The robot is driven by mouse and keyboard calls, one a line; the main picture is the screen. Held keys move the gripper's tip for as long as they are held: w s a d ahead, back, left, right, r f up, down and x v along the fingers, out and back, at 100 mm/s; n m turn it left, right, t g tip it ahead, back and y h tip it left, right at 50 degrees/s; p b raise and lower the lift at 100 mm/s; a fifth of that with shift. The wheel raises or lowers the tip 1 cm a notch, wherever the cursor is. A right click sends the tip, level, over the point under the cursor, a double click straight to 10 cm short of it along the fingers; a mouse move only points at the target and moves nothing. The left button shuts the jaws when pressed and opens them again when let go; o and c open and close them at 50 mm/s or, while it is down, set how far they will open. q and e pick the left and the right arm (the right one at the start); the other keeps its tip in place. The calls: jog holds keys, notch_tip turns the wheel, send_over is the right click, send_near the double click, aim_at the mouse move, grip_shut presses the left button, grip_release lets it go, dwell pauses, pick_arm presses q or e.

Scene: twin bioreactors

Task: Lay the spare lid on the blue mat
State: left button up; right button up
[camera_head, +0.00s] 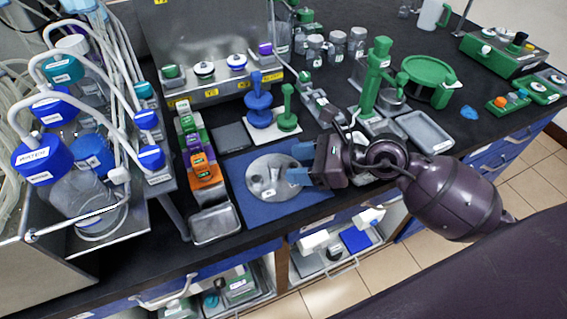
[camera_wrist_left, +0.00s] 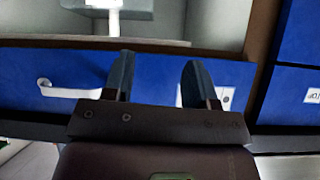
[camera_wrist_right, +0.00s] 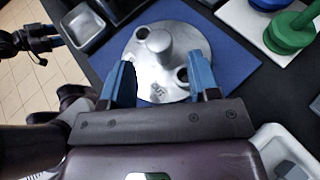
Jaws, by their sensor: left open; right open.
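The spare lid, a round silver disc (camera_head: 262,185) with a central knob and holes, lies flat on the blue mat (camera_head: 306,206). In the right wrist view the lid (camera_wrist_right: 160,78) lies on the mat (camera_wrist_right: 232,55) just beyond and between my fingers. My right gripper (camera_head: 298,164) is open at the lid's right side, its blue fingertips over the disc's edge. It also shows in the right wrist view (camera_wrist_right: 162,64), with nothing held. My left gripper (camera_wrist_left: 158,64) is open and empty, facing blue drawer fronts; it is not in the head view.
A metal tray (camera_head: 215,226) stands left of the mat and a grey tray (camera_head: 426,132) to the right. A green stand (camera_head: 376,82), blue and green stacked pieces (camera_head: 259,100) and blue-capped bottles (camera_head: 75,185) surround the area. Open shelves lie below the bench's front edge.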

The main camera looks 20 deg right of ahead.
jog(key=v, duration=0.7)
jog(key=shift+s+d+r, duration=0.1)
jog(key=shift+s+d, duration=0.05)
jog(key=shift+d, duration=0.05)
dwell(0.3)
